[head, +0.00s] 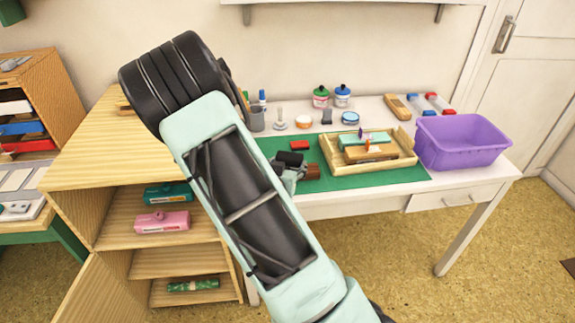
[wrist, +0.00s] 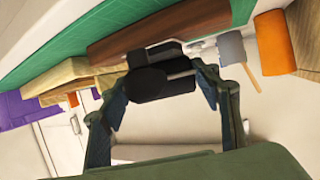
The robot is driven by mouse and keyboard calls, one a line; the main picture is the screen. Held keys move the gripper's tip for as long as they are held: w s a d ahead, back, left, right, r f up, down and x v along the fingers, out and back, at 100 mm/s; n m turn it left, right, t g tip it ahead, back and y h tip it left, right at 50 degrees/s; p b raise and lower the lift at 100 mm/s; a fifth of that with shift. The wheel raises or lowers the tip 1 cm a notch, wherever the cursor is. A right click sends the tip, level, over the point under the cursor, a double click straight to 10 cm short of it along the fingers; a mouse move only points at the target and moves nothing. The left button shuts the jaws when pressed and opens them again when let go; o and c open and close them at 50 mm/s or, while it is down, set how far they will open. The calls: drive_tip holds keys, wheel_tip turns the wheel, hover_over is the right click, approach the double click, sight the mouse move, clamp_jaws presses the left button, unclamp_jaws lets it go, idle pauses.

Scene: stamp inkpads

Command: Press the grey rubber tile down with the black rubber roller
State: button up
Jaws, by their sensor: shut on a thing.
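My gripper (head: 288,172) is shut on the black rubber roller (head: 290,158), over the green mat on the white table. In the wrist view the roller (wrist: 150,82) sits between the two fingers, its dark round end toward the camera. A brown block (head: 312,172) is right beside the roller; it also shows in the wrist view (wrist: 140,36) just beyond the roller. I cannot make out the grey rubber tile for certain; the roller, gripper and arm cover part of the mat.
A wooden tray (head: 411,160) with stacked items stands on the green mat (head: 385,178), right of the gripper. A purple bin (head: 460,140) is farther right. A red inkpad (head: 300,146) lies behind the roller. Several jars and stamps line the back. A wooden shelf (head: 85,160) stands left.

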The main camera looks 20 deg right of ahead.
drive_tip(key=shift+s+a+f, duration=0.1)
drive_tip(key=shift+s+f, duration=0.05)
drive_tip(key=shift+f, duration=0.05)
wheel_tip(320, 180, up, 7)
drive_tip(key=p, duration=0.4)
drive_tip(key=shift+r+p, duration=0.15)
drive_tip(key=shift+p, duration=0.25)
drive_tip(key=shift+w, duration=0.25)
idle(0.4)
drive_tip(key=w+a+r+n+t+y, duration=0.35)
drive_tip(key=a+r+n+y, duration=0.4)
drive_tip(key=a+r, duration=0.75)
wheel_tip(320, 180, up, 12)
drive_tip(key=p, duration=1.2)
drive_tip(key=shift+f+g+y, duration=0.15)
drive_tip(key=shift+g+y, duration=0.2)
